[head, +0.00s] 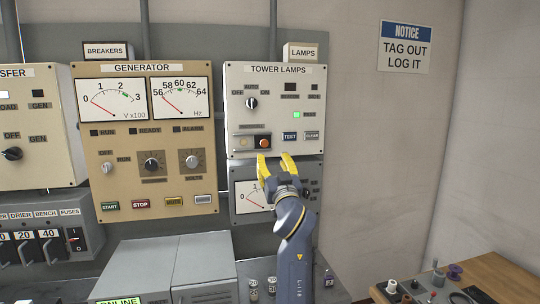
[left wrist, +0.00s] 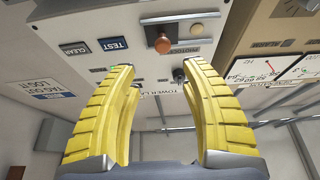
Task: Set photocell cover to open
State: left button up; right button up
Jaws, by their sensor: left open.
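The TOWER LAMPS panel (head: 276,85) is a cream box on the wall. Low on it is a small plate with a dark-framed orange part (head: 264,142), beside a label too small to read in the head view. In the left wrist view, which is upside down, this orange-brown knob-like part (left wrist: 163,44) sits by a label that starts "PHOTOC". I cannot tell whether the cover is open or shut. My left gripper (head: 275,161) has yellow fingers spread apart and empty, just below and in front of that part. It also shows in the left wrist view (left wrist: 160,75). My right gripper is not in view.
The TEST (head: 290,135) and CLEAR (head: 312,135) buttons are right of the orange part. A selector knob (head: 252,103) is above it. The GENERATOR panel (head: 150,135) stands at left, and a meter panel (head: 245,212) is below.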

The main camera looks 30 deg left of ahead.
pick_arm(q)
jog(key=shift+v, duration=0.75)
